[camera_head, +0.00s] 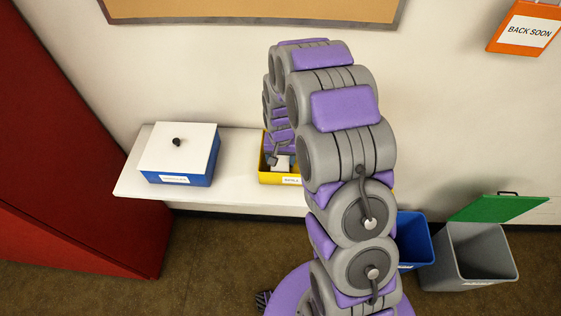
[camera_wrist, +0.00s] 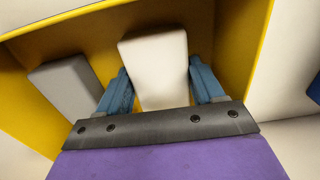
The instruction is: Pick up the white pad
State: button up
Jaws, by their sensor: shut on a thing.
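The white pad (camera_wrist: 157,65) is between the two blue fingers of my gripper (camera_wrist: 161,88) in the wrist view. My gripper is shut on it, one finger on each side. The pad is inside or just over the yellow box (camera_wrist: 258,60); its height above the floor of the box is hard to tell. In the head view my gripper (camera_head: 280,161) is down at the yellow box (camera_head: 268,178), and my arm hides much of the box.
A grey pad (camera_wrist: 66,88) lies in the yellow box, left of the white pad. A blue box with a white lid (camera_head: 180,150) stands to the left on the white shelf (camera_head: 135,183). A blue bin (camera_head: 414,240) and a grey bin (camera_head: 470,258) stand on the floor at right.

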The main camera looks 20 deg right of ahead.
aim_at(281, 159)
notch_tip(281, 159, up, 10)
jog(key=p, duration=0.1)
dwell(0.5)
jog(key=o, duration=0.4)
jog(key=shift+c, duration=1.2)
